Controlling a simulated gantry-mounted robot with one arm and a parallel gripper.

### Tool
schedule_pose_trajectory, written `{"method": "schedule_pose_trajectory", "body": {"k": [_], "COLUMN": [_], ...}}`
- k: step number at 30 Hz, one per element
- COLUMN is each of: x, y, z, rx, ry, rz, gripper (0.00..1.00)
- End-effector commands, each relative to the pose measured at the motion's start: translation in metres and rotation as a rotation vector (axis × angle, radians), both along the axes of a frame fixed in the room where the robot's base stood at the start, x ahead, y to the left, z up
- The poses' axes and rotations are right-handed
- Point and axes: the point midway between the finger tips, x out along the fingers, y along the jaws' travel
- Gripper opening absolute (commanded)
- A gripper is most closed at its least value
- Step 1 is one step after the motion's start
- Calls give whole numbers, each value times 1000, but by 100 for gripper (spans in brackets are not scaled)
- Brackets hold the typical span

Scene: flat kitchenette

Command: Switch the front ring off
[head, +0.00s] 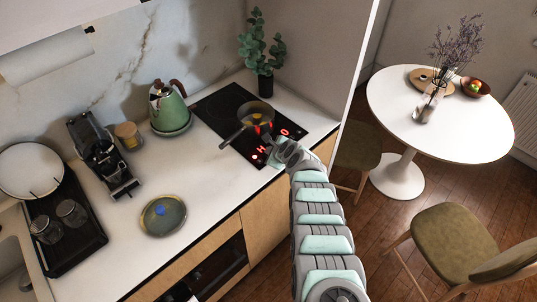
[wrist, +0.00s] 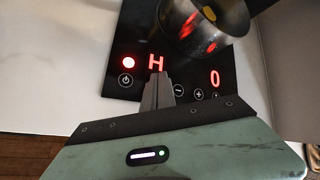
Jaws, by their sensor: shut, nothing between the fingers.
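The black hob (head: 225,101) is set in the worktop, with its touch controls along the front edge. In the wrist view its panel shows a lit red dot (wrist: 129,62), a red H (wrist: 156,62) and a red 0 (wrist: 214,77). Below them are a power symbol (wrist: 125,80), a minus (wrist: 178,90) and a plus (wrist: 198,93). My gripper (wrist: 157,80) is shut and empty. Its tips are just below the H, between the power symbol and the minus. I cannot tell whether they touch the glass. In the head view my gripper (head: 279,155) is at the hob's front edge.
A pan (wrist: 205,28) with yellow and orange pieces in it stands on the hob, close beyond the panel. A green kettle (head: 168,106) stands left of the hob, and a plant (head: 264,60) behind it. A plate (head: 162,215) lies on the worktop, which is bare around it.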

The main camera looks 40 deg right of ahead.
Motion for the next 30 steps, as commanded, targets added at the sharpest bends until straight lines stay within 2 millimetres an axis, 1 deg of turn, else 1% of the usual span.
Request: {"method": "schedule_pose_trajectory", "body": {"k": [1, 4, 14, 17, 30], "x": [0, 0, 0, 0, 1], "y": [0, 0, 0, 0, 1], "z": [6, 11, 11, 14, 58], "rx": [0, 0, 0, 0, 0], "ry": [0, 0, 0, 0, 1], "rz": [0, 0, 0, 0, 1], "gripper": [0, 0, 0, 0, 0]}}
